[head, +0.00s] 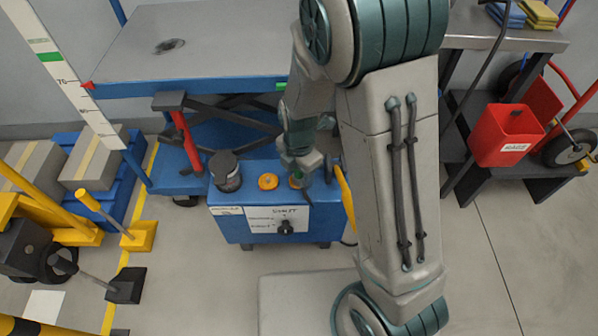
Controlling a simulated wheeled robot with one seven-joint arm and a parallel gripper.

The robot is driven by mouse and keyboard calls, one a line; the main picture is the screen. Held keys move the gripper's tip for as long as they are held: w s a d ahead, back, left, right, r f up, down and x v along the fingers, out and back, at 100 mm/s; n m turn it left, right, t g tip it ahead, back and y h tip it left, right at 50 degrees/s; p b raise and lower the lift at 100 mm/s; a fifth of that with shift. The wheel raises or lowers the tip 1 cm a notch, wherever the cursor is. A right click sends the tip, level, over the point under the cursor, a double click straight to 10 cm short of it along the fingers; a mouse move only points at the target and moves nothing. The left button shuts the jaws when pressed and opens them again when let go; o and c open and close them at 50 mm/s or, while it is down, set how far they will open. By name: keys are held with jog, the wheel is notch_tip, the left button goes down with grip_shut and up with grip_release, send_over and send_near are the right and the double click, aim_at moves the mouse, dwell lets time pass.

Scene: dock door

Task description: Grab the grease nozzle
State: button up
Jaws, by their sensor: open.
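A blue cabinet (222,219) with a white label on its front stands on the floor below the lift table. On its top are a dark round pot (226,171), an orange round knob (268,181) and a small green-topped part (295,181). A black knob (286,227) sits on its front. A yellow curved piece (346,198) stands at its right side, partly behind my arm. I cannot tell which part is the grease nozzle. My gripper (308,180) is open, pointing down over the cabinet's right top, close to the green-topped part. Whether it touches anything is unclear.
The blue lift table (190,45) rises behind the cabinet. Yellow equipment (60,220) and boxes on a blue pallet (68,140) stand left. The floor at the lower right is clear.

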grip_shut()
